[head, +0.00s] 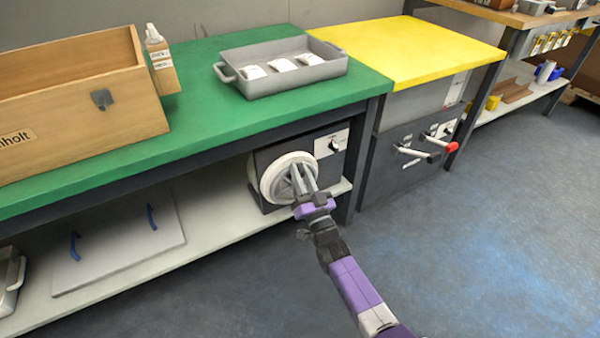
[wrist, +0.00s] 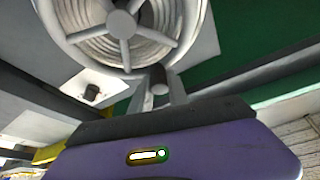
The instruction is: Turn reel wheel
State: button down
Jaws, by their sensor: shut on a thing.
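The reel wheel (head: 270,178) is white with grey spokes. It is mounted on the front of a dark box (head: 262,157) on the shelf under the green bench. In the wrist view the wheel (wrist: 122,24) fills the upper left, with its hub, spokes and a ribbed inner surface visible. My gripper (head: 304,183) is at the wheel's front. In the wrist view its fingers (wrist: 160,95) are shut around the handle; the exact contact is partly hidden.
A white panel with a black knob (head: 334,146) sits right of the wheel. The green bench top (head: 200,110) overhangs above, carrying a wooden box (head: 90,130) and a grey tray (head: 290,82). A cabinet with a red-ended lever (head: 450,147) stands right. The floor in front is clear.

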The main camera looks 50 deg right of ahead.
aim_at(313, 172)
jog(key=shift+f+m, duration=0.2)
jog(key=shift+m, duration=0.1)
dwell(0.5)
jog(key=d+m+g+h, duration=0.1)
jog(key=m, duration=0.2)
jog(key=d+f+m+g+h, duration=0.1)
jog(key=m, duration=0.2)
jog(key=s+d+m+g+h, duration=0.1)
jog(key=d+m, duration=0.1)
jog(key=m, duration=0.1)
jog(key=shift+s+d+f+g+p, duration=0.1)
jog(key=shift+f+g+p, duration=0.2)
jog(key=shift+f, duration=0.05)
notch_tip(313, 172, down, 8)
jog(key=d+m+g+y+p, duration=0.2)
jog(key=m+g+y+p, duration=0.15)
jog(key=m, duration=0.95)
jog(key=w+a+f+m+y+p, duration=0.1)
jog(key=a+f+m+y, duration=0.4)
jog(key=m, duration=0.5)
jog(key=shift+w+a+f+y+p, duration=0.15)
jog(key=shift+a+f+y+p, duration=0.15)
jog(key=shift+a+p, duration=0.4)
